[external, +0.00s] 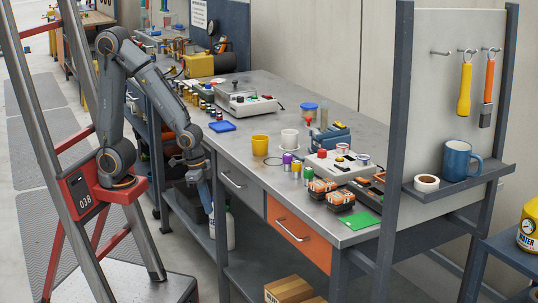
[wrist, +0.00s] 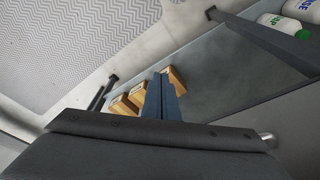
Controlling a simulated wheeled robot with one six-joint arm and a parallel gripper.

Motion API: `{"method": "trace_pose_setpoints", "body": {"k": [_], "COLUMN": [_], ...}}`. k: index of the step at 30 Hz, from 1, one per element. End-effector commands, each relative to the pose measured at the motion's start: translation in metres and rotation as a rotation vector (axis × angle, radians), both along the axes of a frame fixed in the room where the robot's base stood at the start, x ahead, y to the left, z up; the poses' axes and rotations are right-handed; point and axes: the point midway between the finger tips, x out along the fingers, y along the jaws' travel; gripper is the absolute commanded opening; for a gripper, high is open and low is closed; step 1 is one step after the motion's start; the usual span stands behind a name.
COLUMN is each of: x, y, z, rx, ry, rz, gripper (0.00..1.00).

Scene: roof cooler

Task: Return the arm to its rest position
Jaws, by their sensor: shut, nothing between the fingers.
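My arm (external: 150,75) rises from its red base mount, bends over at the elbow and hangs down beside the left side of the workbench (external: 225,150). My gripper (external: 207,208) points down in front of the bench's side, below the level of the top. It also shows in the wrist view (wrist: 161,76), where its two dark blue fingers are close together with nothing held. Below it in the wrist view are the bench's lower shelf (wrist: 225,85) and the floor.
Cardboard boxes (external: 289,290) lie on the lower shelf and show beyond the fingers (wrist: 127,103). White bottles (wrist: 287,25) stand on the shelf. The bench drawers (external: 240,185) are near my gripper's right.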

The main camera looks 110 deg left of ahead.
Motion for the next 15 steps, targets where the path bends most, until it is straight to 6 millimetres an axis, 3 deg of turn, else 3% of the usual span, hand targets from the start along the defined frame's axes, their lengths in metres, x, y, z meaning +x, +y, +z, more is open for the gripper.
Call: {"method": "trace_pose_setpoints", "body": {"k": [15], "x": [-0.068], "y": [0.066], "z": [0.05], "rx": [0.019], "ry": [0.139], "rz": [0.174], "gripper": [0.0]}}
